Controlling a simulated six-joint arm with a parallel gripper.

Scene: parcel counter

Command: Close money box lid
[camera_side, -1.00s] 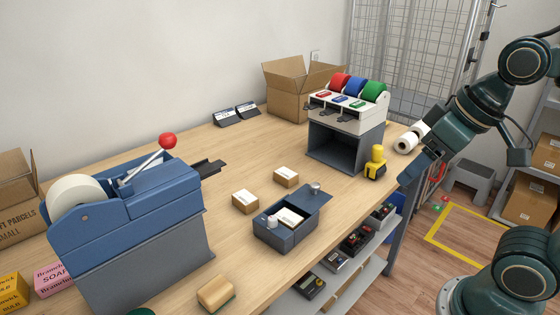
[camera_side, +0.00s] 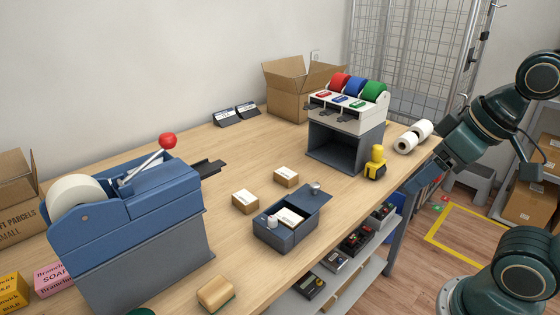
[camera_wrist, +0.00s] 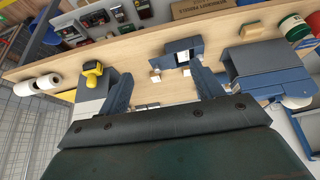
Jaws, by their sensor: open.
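The blue-grey money box (camera_side: 288,240) sits on the counter near its front edge. Its lid (camera_side: 315,205) stands open on the right side, with a small metal knob (camera_side: 315,187). White contents (camera_side: 289,217) show inside the box. In the wrist view the money box (camera_wrist: 168,49) is beyond the fingers, near the top middle. My gripper (camera_side: 418,184) is to the right of the counter, in the air and well apart from the box. In the wrist view its two fingers (camera_wrist: 162,88) are spread, with nothing between them.
Two small cartons (camera_side: 245,202) lie behind the box. A large blue dispenser with a red-knobbed lever (camera_side: 150,235) stands left. Counter around the box is mostly clear.

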